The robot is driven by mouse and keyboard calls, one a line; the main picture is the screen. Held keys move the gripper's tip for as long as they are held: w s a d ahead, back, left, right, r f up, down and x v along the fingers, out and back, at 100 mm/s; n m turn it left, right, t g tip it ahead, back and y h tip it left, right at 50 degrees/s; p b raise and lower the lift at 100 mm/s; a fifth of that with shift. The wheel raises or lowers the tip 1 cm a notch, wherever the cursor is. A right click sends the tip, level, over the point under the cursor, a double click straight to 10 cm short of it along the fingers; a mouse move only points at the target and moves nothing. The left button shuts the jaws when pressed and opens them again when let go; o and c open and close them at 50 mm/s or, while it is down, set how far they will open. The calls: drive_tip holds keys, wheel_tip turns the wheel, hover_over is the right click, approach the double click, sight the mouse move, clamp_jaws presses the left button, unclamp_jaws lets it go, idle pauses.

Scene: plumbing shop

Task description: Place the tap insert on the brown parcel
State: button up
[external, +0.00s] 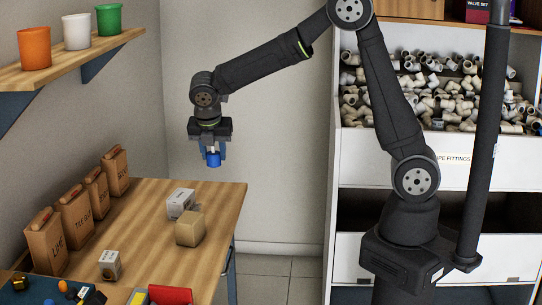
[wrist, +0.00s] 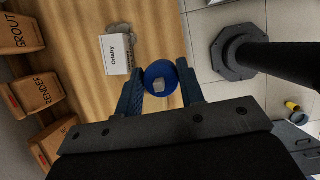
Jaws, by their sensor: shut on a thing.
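My gripper (external: 211,155) is shut on the tap insert (external: 213,160), a blue round piece held high above the far end of the wooden table. The wrist view shows it as a blue disc with a grey centre (wrist: 160,77) between the two fingertips. The brown parcel (external: 190,229) is a small tan box on the table, below my gripper in the external picture and well apart from it. The parcel does not show in the wrist view.
A white box (external: 180,203) stands just behind the parcel; it also shows in the wrist view (wrist: 116,54). A small greyish item lies beside it. Several brown bags (external: 75,217) line the wall. Another small box (external: 110,265) and coloured items lie toward the front.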

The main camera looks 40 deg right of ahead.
drive_tip(key=shift+s+d+r, duration=0.1)
drive_tip(key=shift+s+d, duration=0.15)
drive_tip(key=shift+s, duration=0.15)
drive_tip(key=shift+s+a, duration=0.15)
drive_tip(key=shift+s, duration=0.05)
hover_over(191, 214)
drive_tip(key=s+a, duration=0.1)
drive_tip(key=f, duration=0.7)
drive_tip(key=shift+s+a, duration=0.15)
drive_tip(key=shift+a, duration=0.05)
drive_tip(key=shift+f, duration=2)
drive_tip(key=shift+f, duration=0.1)
drive_tip(key=o, duration=1)
